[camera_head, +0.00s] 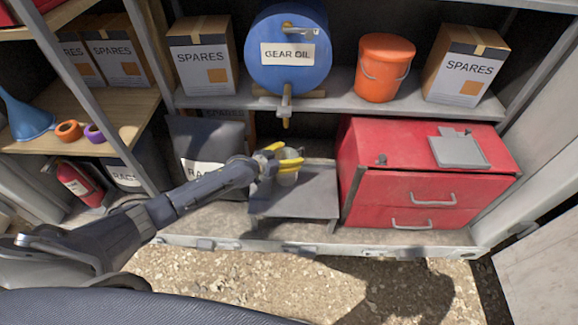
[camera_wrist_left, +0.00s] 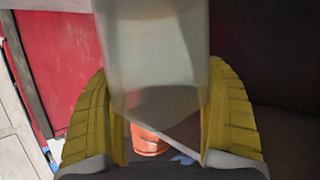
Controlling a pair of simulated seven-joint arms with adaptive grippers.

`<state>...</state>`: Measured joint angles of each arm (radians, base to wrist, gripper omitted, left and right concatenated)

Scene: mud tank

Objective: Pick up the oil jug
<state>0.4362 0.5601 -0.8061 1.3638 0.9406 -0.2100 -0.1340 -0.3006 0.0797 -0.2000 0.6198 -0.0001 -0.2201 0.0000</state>
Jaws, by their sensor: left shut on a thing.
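The oil jug (camera_head: 289,167) is a small pale, see-through vessel above a low grey stand (camera_head: 300,195) under the blue gear oil drum (camera_head: 289,50). My left gripper (camera_head: 277,162) has yellow fingers on either side of the jug and is shut on it. In the left wrist view the jug (camera_wrist_left: 155,60) fills the middle, between the two ribbed yellow fingers (camera_wrist_left: 160,115). Whether the jug touches the stand is hard to tell. My right gripper is in neither view.
A red toolbox (camera_head: 425,180) stands right of the stand. A black rags bin (camera_head: 205,140) is behind my left arm. The drum's tap (camera_head: 286,105) hangs above the jug. An orange bucket (camera_head: 382,67) and spares boxes (camera_head: 203,55) stand on the shelf. Gravel (camera_head: 290,285) lies in front.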

